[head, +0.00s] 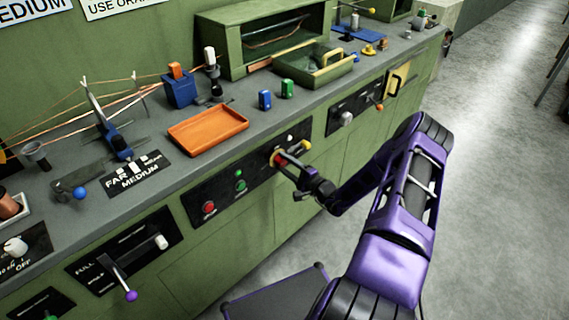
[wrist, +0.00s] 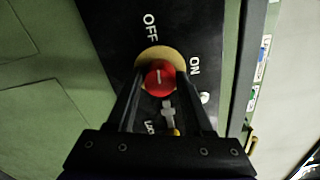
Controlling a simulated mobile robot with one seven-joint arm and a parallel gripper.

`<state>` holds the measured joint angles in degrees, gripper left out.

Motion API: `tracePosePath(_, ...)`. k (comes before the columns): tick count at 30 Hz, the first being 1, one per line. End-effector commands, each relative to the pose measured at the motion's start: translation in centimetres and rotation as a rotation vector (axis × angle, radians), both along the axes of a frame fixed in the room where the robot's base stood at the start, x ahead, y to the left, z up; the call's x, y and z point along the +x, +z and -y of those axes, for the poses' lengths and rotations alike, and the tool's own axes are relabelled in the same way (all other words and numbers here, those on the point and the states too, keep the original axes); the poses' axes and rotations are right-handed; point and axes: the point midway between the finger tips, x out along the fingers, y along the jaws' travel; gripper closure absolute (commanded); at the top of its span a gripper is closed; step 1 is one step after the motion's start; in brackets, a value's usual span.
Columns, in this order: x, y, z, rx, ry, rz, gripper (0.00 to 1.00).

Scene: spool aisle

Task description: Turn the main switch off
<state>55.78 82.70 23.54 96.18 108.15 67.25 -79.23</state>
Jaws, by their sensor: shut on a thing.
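The main switch is a red round knob (wrist: 158,80) on a yellow disc (wrist: 160,57), set in a black panel with the words OFF and ON. In the wrist view, OFF is above the knob and ON to its right. A short white mark on the knob runs roughly up and down in that view, toward the OFF side. My gripper (wrist: 159,88) is shut on the knob, one finger at each side. In the head view my gripper (head: 284,166) reaches the panel from the right and hides most of the red knob (head: 274,158).
The panel also carries a red button (head: 209,208), a green button (head: 240,186) and a yellow-ended handle (head: 305,145) close to my gripper. An orange tray (head: 208,130) sits on the bench above. The floor (head: 485,150) to the right is clear.

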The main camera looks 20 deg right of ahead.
Motion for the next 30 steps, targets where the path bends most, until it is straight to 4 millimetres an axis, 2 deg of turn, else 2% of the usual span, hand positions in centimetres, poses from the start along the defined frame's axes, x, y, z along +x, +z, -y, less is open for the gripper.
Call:
tracePosePath(9,-0.05,-0.12,0.1,-0.088,-0.002,0.028,1.0)
tracePosePath(23,-0.06,-0.1,0.13,-0.1,-0.002,0.033,1.0)
tracePosePath(24,-0.05,-0.11,0.14,-0.101,-0.002,0.034,0.45)
tracePosePath(28,-0.04,-0.09,0.11,-0.1,-0.001,0.034,0.22)
tracePosePath(30,-0.03,-0.07,0.08,-0.098,-0.002,0.034,0.19)
